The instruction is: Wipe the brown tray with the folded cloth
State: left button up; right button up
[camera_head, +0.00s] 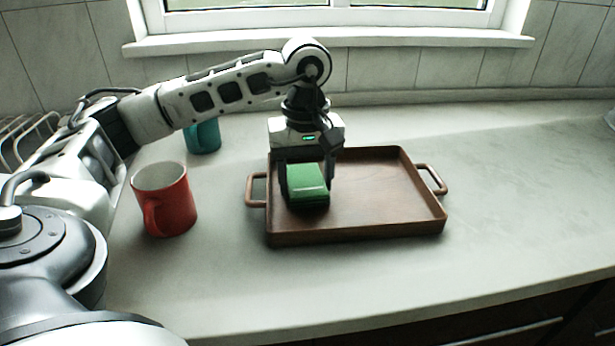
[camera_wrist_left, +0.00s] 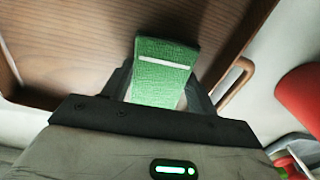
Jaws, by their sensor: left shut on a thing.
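The brown tray (camera_head: 385,186) is a wooden rectangle with low walls and a handle at each short end. It lies on the counter, and its floor also shows in the left wrist view (camera_wrist_left: 80,50). The folded cloth (camera_head: 308,184) is green with a pale stripe. My left gripper (camera_head: 307,192) points down over the left part of the tray and is shut on the cloth. In the left wrist view the cloth (camera_wrist_left: 163,70) sits between the fingers. I cannot tell whether its underside touches the tray floor. My right gripper is in neither view.
A red mug (camera_head: 165,200) stands left of the tray, and it shows at the right of the left wrist view (camera_wrist_left: 300,95). A teal mug (camera_head: 203,138) stands farther back, below my arm. A wire rack (camera_head: 30,138) is at the far left. The counter right of the tray is clear.

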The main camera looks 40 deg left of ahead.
pick_arm(q)
jog(key=shift+r+p, duration=2.25)
jog(key=shift+r, duration=0.75)
jog(key=shift+r+p, duration=1.15)
jog(key=shift+r, duration=0.35)
